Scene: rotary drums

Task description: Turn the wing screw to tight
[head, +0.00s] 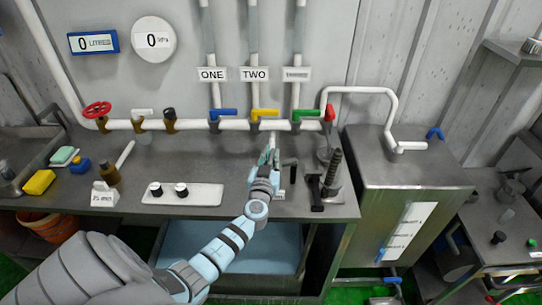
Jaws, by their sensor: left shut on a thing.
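My left gripper (270,154) reaches up from the bottom of the head view. It is shut over the back of the steel bench, just below the yellow-handled valve (264,112). The wing screw does not show clearly; what the fingers hold is small and mostly hidden by them. How far the screw is turned cannot be seen. My right gripper is not in view.
A dark clamp-like stand with a threaded post (333,172) stands close to the right of my gripper. A pale plate with two knobs (182,194) lies to the left. A pipe with several valves (190,125) runs behind. A steel tank (405,165) stands at right.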

